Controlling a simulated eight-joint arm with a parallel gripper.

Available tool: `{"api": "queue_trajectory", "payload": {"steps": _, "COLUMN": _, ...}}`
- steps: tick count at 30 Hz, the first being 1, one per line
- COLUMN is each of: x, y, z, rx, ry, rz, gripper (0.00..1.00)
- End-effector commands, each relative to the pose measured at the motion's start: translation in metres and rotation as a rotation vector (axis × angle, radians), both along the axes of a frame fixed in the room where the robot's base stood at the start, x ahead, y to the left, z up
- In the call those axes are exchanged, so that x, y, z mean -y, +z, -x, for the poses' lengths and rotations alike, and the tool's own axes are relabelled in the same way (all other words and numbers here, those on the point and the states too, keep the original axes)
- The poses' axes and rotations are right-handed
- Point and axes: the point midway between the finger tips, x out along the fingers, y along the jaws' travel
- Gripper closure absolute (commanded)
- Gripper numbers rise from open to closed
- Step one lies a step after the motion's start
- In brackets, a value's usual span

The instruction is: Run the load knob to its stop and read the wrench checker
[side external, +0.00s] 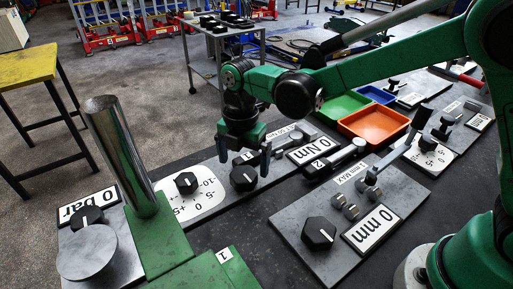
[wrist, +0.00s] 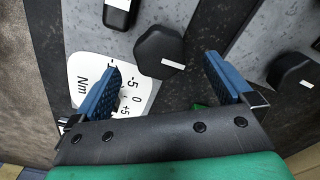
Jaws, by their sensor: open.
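The wrench checker is a grey plate (side external: 222,206) with a white dial card (side external: 205,203), also in the wrist view (wrist: 88,68). A black pointer knob (side external: 186,183) stands on the card. A black faceted knob with a white mark, apparently the load knob (side external: 243,178), stands beside the card; in the wrist view (wrist: 158,52) it shows between and beyond my fingers. The checker's display (side external: 311,149) reads 0 Nm. My gripper (side external: 244,154) is open just above this knob, one blue finger to each side. I cannot tell whether either finger touches it.
A front plate holds a black knob (side external: 319,233) and a 0 mm display (side external: 372,230). A tall metal cylinder (side external: 122,155) and a 0 bar display (side external: 87,207) stand at left. Orange (side external: 373,124) and green (side external: 342,106) trays lie behind.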

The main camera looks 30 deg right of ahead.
Motion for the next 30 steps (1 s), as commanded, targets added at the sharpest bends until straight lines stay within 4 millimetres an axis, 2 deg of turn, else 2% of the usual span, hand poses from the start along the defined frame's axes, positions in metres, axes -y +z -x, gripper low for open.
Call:
{"api": "queue_trajectory", "payload": {"steps": 6, "x": 0.000, "y": -0.026, "z": 0.000, "rx": 0.001, "ry": -0.003, "rz": 0.000, "gripper": 0.00}}
{"api": "queue_trajectory", "payload": {"steps": 16, "x": 0.000, "y": -0.031, "z": 0.000, "rx": 0.002, "ry": -0.004, "rz": -0.001, "gripper": 0.00}}
{"api": "queue_trajectory", "payload": {"steps": 24, "x": 0.001, "y": -0.031, "z": 0.000, "rx": 0.002, "ry": -0.004, "rz": -0.001, "gripper": 0.77}}
{"api": "queue_trajectory", "payload": {"steps": 25, "x": 0.001, "y": -0.031, "z": 0.000, "rx": 0.002, "ry": -0.004, "rz": -0.001, "gripper": 0.81}}
{"api": "queue_trajectory", "payload": {"steps": 30, "x": 0.001, "y": -0.031, "z": 0.000, "rx": 0.001, "ry": -0.090, "rz": 0.000, "gripper": 0.81}}
